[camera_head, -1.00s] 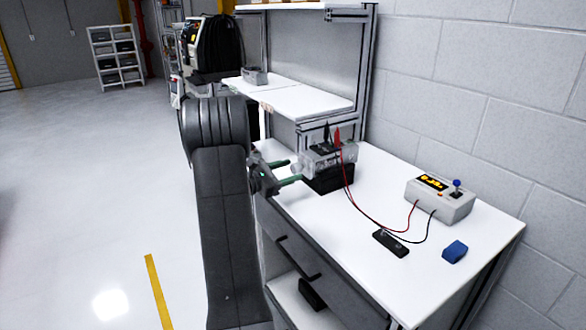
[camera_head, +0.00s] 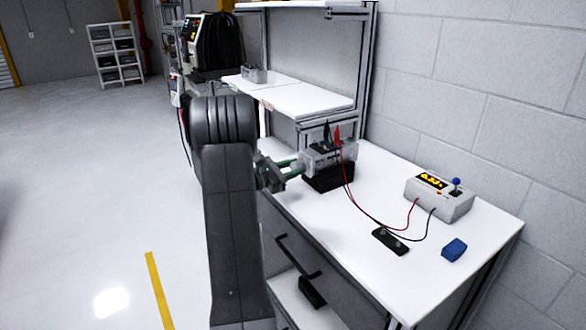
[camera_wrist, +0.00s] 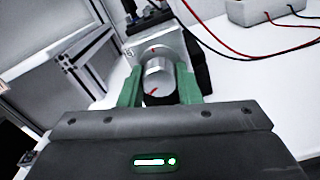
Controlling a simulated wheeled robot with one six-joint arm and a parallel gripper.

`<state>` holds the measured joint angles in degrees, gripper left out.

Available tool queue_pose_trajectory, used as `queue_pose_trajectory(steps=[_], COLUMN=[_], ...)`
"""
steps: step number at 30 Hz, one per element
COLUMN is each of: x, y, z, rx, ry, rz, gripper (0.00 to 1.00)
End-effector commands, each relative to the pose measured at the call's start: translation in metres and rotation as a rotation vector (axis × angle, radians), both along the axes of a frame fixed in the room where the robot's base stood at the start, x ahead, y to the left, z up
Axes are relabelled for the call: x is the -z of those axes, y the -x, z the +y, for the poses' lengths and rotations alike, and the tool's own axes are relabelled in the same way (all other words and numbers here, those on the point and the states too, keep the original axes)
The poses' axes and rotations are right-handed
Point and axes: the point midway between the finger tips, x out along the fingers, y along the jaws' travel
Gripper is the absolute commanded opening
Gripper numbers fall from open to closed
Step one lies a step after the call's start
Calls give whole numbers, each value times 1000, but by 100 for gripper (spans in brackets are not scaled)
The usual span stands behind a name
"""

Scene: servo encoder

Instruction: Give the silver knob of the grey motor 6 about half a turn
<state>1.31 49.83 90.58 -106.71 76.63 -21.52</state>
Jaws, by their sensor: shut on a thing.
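The grey motor (camera_head: 330,157) stands on a black block (camera_head: 328,180) on the white bench. In the head view my gripper (camera_head: 292,169) reaches the motor from the left, and the knob is hidden by the fingers.
Red and black leads run from the motor to a grey box with a yellow display (camera_head: 440,197) and a blue-topped lever. A black strip (camera_head: 390,241) and a blue block (camera_head: 454,250) lie on the bench. A white shelf (camera_head: 300,100) stands behind.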

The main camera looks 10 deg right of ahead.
Motion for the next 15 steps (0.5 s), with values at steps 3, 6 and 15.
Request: queue_pose_trajectory(steps=[3,6,15], x=[-1,-1,-2], y=[0,0,0], z=[0,0,0], rx=[0,0,0], ry=[12,28,112], rz=[33,81,312], gripper=[8,8,8])
